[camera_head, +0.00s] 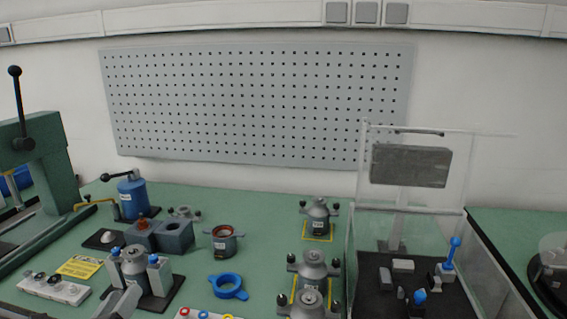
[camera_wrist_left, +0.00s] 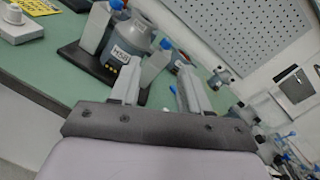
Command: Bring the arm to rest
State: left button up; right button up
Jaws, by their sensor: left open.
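My left gripper (camera_head: 119,301) shows as pale grey fingers at the bottom left of the head view. In the left wrist view my left gripper (camera_wrist_left: 158,78) is open, with its two fingers apart and nothing held between them. A grey labelled stator housing (camera_head: 134,266) stands on a dark base between grey posts with blue tops, just behind the fingers. The housing (camera_wrist_left: 128,52) also shows beyond the fingers in the left wrist view. From these views I cannot tell whether a finger touches it. My right gripper is in neither view.
A green press (camera_head: 45,165) stands at the far left. A blue ring (camera_head: 229,287), a dark housing (camera_head: 223,243) and several grey housings (camera_head: 318,213) are on the green table. A clear-walled box (camera_head: 372,250) with its lid raised stands at the right. Bare tabletop shows around (camera_head: 262,225) the middle.

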pick_arm(q)
jog(key=s+d+f+n+g, duration=0.3)
jog(key=s+f+n+g, duration=0.15)
jog(key=s+n, duration=0.4)
jog(key=s+d+f+n+g, duration=0.45)
jog(key=s+n, duration=0.25)
jog(key=n, duration=0.3)
jog(key=s+d+f+n+g, duration=0.3)
jog(key=s+n+g, duration=0.2)
jog(key=s+n, duration=0.4)
jog(key=w+d+f+t+h, duration=0.2)
jog(key=w+f+t, duration=0.4)
jog(key=f, duration=0.3)
jog(key=shift+w+d+t+h, duration=0.3)
jog(key=shift+d+h, duration=0.1)
jog(key=shift+d, duration=0.1)
jog(key=shift+f, duration=0.1)
